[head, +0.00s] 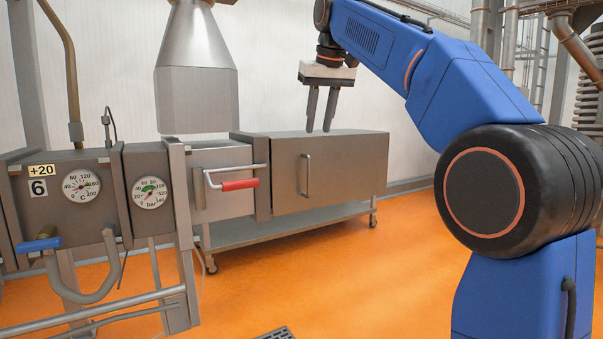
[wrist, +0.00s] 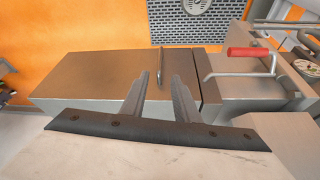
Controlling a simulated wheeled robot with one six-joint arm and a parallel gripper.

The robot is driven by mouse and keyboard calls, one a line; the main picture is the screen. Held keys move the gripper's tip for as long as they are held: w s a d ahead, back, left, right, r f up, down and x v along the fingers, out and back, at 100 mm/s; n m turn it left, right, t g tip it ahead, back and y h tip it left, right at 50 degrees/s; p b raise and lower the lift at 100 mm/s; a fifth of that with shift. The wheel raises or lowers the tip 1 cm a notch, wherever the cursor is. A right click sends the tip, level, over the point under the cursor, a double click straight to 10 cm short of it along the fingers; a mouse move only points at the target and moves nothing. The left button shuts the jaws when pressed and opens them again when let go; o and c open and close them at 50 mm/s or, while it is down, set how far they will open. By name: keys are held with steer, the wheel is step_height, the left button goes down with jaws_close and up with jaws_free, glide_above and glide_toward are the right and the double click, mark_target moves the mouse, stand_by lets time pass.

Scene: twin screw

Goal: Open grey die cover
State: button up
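The grey die cover (head: 345,168) is the box-like metal front at the right end of the machine, and it looks closed. Its upright bar handle (head: 306,175) is on the front face, left of the middle. My gripper (head: 319,130) points down over the cover's top, with its fingers apart and nothing between them. In the wrist view, the cover (wrist: 90,80) lies beyond my open fingers (wrist: 162,78). The handle (wrist: 162,68) shows between the fingertips there, but is not gripped. Whether the fingertips touch the cover's top is unclear.
A red-handled lever (head: 240,184) is left of the cover and also shows in the wrist view (wrist: 248,51). A steel hopper (head: 197,95), gauges (head: 150,192) and a blue-handled valve (head: 38,244) are farther left. Orange floor (head: 330,280) in front is mostly clear, with a drain grate (head: 276,334).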

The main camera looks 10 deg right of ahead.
mark_target(309, 172)
steer(key=x, duration=1.7)
steer(key=shift+w+a, duration=0.15)
steer(key=shift+w, duration=0.05)
jaws_close()
